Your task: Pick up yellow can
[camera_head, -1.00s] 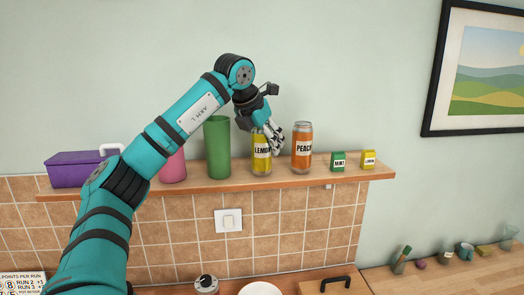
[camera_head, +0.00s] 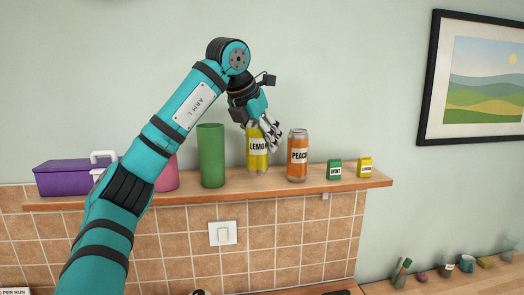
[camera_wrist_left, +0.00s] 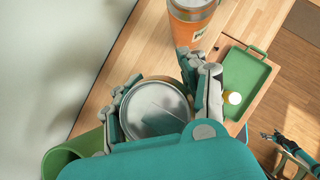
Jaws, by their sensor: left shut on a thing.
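The yellow can (camera_head: 258,160), labelled LEMON, is held upright a little above the wooden shelf (camera_head: 340,184). My left gripper (camera_head: 262,132) comes down from above, its fingers closed around the can's upper part. In the left wrist view the can's round metal lid (camera_wrist_left: 155,107) sits between the two fingers. The gripper hides part of the can's top. A small teal and dark shape (camera_wrist_left: 285,148) at the lower right of the wrist view looks like my right gripper; its jaws are unclear.
An orange PEACH can (camera_head: 298,157) stands close on the right, a green vase (camera_head: 211,157) close on the left. A pink vessel and purple box (camera_head: 75,177) stand further left. Small green (camera_head: 334,170) and yellow (camera_head: 365,168) boxes stand right. A green tray (camera_wrist_left: 245,85) lies below.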

